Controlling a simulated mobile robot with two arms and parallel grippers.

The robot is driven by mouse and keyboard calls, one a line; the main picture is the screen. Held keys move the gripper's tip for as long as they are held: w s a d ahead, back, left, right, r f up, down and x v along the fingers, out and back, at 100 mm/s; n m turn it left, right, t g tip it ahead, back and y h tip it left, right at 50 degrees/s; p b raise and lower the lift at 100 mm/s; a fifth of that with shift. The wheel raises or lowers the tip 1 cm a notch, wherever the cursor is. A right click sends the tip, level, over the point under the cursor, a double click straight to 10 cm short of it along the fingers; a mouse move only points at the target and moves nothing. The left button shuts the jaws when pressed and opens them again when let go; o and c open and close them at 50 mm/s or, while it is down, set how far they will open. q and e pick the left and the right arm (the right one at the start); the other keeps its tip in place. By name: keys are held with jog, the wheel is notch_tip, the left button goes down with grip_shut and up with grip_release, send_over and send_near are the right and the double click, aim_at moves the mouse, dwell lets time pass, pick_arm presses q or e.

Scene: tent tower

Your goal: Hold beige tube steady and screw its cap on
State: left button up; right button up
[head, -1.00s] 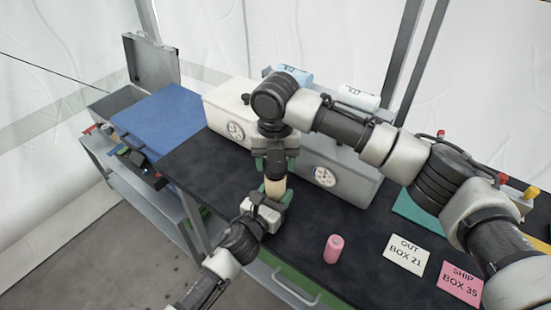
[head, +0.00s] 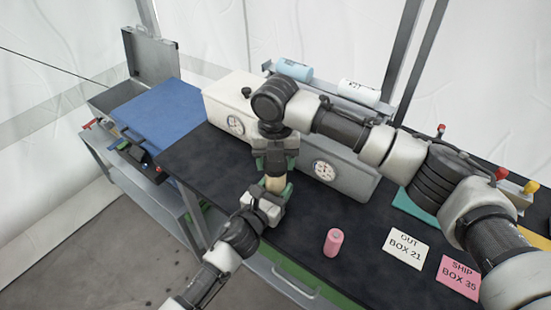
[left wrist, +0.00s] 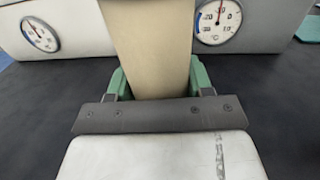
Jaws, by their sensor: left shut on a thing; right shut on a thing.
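The beige tube (head: 274,184) stands roughly upright above the dark table, between my two grippers. It also fills the upper middle of the left wrist view (left wrist: 150,45). My left gripper (head: 275,189) is shut on the tube from the front; its green fingers show on both sides of it in the left wrist view (left wrist: 157,80). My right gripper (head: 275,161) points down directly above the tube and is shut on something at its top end. The cap is not clearly visible between the right fingers, so I cannot tell how it sits on the tube.
White (head: 222,105) and grey (head: 350,179) boxes with dials stand close behind my grippers.

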jog(key=shift+f, duration=0.55)
